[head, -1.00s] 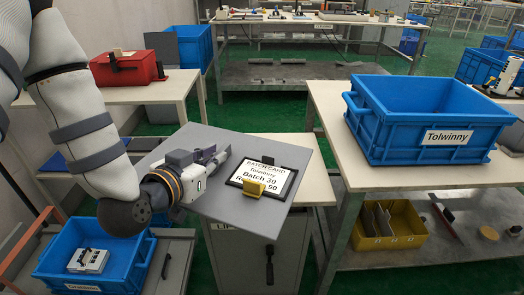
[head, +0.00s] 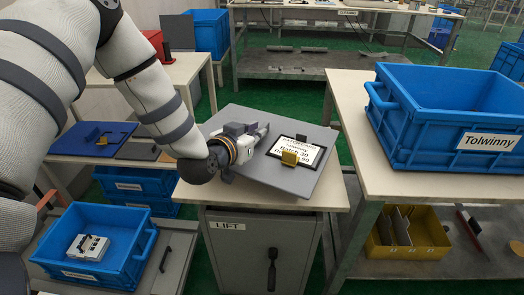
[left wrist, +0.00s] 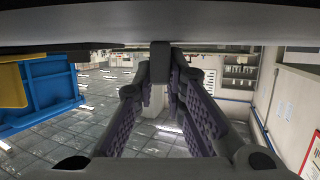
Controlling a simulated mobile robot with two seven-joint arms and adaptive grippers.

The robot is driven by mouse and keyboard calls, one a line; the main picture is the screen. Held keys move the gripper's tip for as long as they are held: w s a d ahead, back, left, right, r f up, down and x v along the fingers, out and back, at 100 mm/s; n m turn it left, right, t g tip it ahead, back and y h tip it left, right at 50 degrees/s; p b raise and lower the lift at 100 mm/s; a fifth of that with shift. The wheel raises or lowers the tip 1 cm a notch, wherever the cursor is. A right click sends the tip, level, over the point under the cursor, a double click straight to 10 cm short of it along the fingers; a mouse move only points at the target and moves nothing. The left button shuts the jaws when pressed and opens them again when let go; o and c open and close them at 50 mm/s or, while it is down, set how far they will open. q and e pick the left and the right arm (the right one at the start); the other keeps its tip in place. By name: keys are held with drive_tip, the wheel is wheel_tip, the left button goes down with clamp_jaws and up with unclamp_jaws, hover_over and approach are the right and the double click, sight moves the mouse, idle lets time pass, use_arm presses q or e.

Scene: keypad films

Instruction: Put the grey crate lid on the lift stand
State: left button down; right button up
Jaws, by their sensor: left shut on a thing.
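The grey crate lid (head: 230,183) is a flat panel in the head view, over the pale top of the lift stand (head: 333,196). It lies askew to the stand top; I cannot tell whether it touches it. My left gripper (head: 258,137) is shut on the dark handle on the lid's left part. In the left wrist view the fingers (left wrist: 166,88) close on the handle (left wrist: 159,62), and the lid (left wrist: 220,33) runs along the top. My right gripper is not seen.
A blue Tolwinny crate (head: 400,130) stands on the bench at right, close to the lid. A yellow bin (head: 408,235) is on its lower shelf. Another blue crate (head: 120,272) with a grey-white device (head: 88,247) sits low at left. The stand's left front top is bare.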

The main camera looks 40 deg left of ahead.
sight(260, 147)
use_arm(q)
drive_tip(key=w+f, duration=0.2)
drive_tip(key=shift+w+a+f+b, duration=0.1)
drive_tip(key=shift+a+f+b, duration=0.05)
drive_tip(key=shift+f+b, duration=0.2)
drive_tip(key=f+b, duration=0.1)
drive_tip(key=f, duration=0.2)
drive_tip(key=shift+w+f, duration=0.2)
drive_tip(key=shift+r, duration=0.15)
drive_tip(key=c, duration=1.7)
unclamp_jaws()
drive_tip(key=shift+o, duration=0.2)
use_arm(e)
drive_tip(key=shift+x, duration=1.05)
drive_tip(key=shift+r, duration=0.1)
